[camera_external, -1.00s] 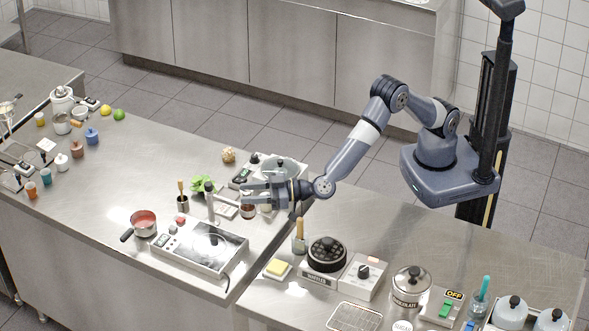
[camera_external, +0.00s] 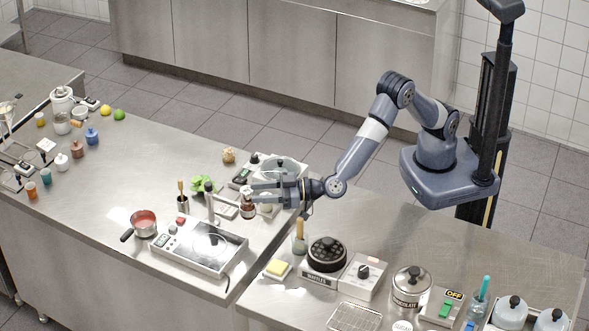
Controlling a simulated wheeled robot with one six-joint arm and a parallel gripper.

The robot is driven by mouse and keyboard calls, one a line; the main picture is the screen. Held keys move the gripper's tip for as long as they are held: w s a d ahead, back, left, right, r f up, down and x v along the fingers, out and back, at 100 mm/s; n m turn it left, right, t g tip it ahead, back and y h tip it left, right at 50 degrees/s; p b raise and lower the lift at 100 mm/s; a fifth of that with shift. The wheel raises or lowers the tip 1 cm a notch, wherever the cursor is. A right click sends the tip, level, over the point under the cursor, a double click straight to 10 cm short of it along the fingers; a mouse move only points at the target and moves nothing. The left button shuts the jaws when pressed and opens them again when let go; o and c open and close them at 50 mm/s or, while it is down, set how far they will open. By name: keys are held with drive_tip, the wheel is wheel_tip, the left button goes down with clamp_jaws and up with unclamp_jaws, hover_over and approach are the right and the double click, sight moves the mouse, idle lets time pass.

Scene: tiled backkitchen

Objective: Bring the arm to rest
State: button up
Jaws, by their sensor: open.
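My gripper (camera_external: 262,191) is open, its fingers pointing left above the far right part of the left counter. My arm reaches out from its base at the right, bent at the elbow, with the wrist low over the counter. A small brown cup (camera_external: 248,210) stands just below and left of the fingers. Whether the fingers touch anything there cannot be told. I see nothing held between them.
A red-filled saucepan (camera_external: 144,222), a scale (camera_external: 262,170) with a bowl, green leaves (camera_external: 203,187) and a waffle iron (camera_external: 326,255) are nearby. The right counter's back strip is clear.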

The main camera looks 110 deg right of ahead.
sight(247, 192)
drive_tip(key=s+a+b, duration=0.1)
drive_tip(key=s+b, duration=0.1)
drive_tip(key=s, duration=0.4)
drive_tip(key=w+p, duration=0.1)
drive_tip(key=w, duration=0.2)
drive_tip(key=w+d+p, duration=0.1)
drive_tip(key=w, duration=0.3)
drive_tip(key=w+d+p, duration=0.1)
drive_tip(key=w, duration=0.2)
drive_tip(key=shift+w, duration=0.15)
drive_tip(key=shift+f+y+b, duration=0.3)
drive_tip(key=shift+b, duration=0.3)
drive_tip(key=n+y+b, duration=0.2)
drive_tip(key=b, duration=0.1)
drive_tip(key=n+y+b, duration=0.1)
drive_tip(key=y+b, duration=0.2)
drive_tip(key=b, duration=0.2)
drive_tip(key=shift+r+n, duration=0.15)
drive_tip(key=shift+n, duration=0.25)
drive_tip(key=shift+r+n+y, duration=0.15)
drive_tip(key=shift+n+y, duration=0.15)
drive_tip(key=shift+y, duration=0.3)
drive_tip(key=shift+n+y, duration=0.3)
drive_tip(key=shift+y, duration=0.2)
drive_tip(key=shift+r+n+g+y+p, duration=0.1)
drive_tip(key=shift+n+g+y+p, duration=0.2)
drive_tip(key=shift+n+y+p, duration=0.55)
drive_tip(key=b+v, duration=0.1)
drive_tip(key=v, duration=0.5)
drive_tip(key=shift+m, duration=0.35)
